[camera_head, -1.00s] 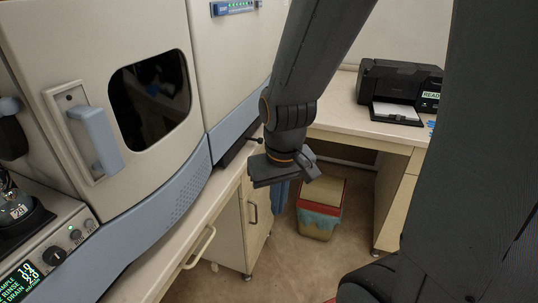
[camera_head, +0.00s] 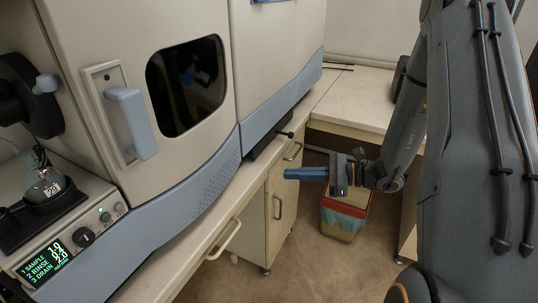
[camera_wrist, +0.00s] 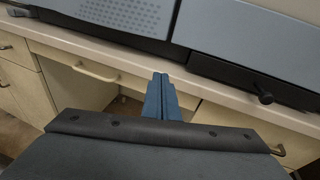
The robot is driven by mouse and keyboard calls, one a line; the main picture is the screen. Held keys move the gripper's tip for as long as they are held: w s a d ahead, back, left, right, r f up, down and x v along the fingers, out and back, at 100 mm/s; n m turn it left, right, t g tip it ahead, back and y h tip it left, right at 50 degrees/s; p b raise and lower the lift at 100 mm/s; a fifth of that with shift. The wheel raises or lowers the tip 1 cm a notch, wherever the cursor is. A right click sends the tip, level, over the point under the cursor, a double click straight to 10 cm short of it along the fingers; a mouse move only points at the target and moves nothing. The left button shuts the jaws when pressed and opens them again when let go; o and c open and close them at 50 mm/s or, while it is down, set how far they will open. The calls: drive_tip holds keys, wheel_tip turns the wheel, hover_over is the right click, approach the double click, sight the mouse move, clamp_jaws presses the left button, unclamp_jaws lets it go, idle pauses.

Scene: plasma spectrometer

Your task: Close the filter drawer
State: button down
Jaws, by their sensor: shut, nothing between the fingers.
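The filter drawer (camera_head: 268,141) is a dark, low tray under the right-hand part of the instrument, just above the counter. It seems to stick out a little past the blue-grey trim; how far I cannot tell. Its black knob (camera_head: 290,134) points out over the counter edge. In the wrist view the drawer (camera_wrist: 232,76) and its knob (camera_wrist: 265,97) are to the right of my fingers. My gripper (camera_head: 287,173) is shut and empty, its blue fingers pointing left toward the counter front. In the wrist view the gripper (camera_wrist: 160,77) is apart from the drawer.
The counter (camera_head: 207,231) runs along the instrument, with cabinet handles (camera_head: 224,240) on its front. A closed door with a blue handle (camera_head: 130,123) is at left. A waste bin (camera_head: 342,218) stands on the floor below my gripper. A side table (camera_head: 360,105) is behind.

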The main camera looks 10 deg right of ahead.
drive_tip(key=w+d+m+t, duration=0.3)
drive_tip(key=w+d+t, duration=0.1)
drive_tip(key=d, duration=0.1)
drive_tip(key=p, duration=0.5)
approach(259, 150)
drive_tip(key=shift+m+t, duration=0.3)
drive_tip(key=x, duration=0.5)
drive_tip(key=shift+s+a, duration=0.25)
drive_tip(key=shift+w+a, duration=0.4)
drive_tip(key=shift+a, duration=0.05)
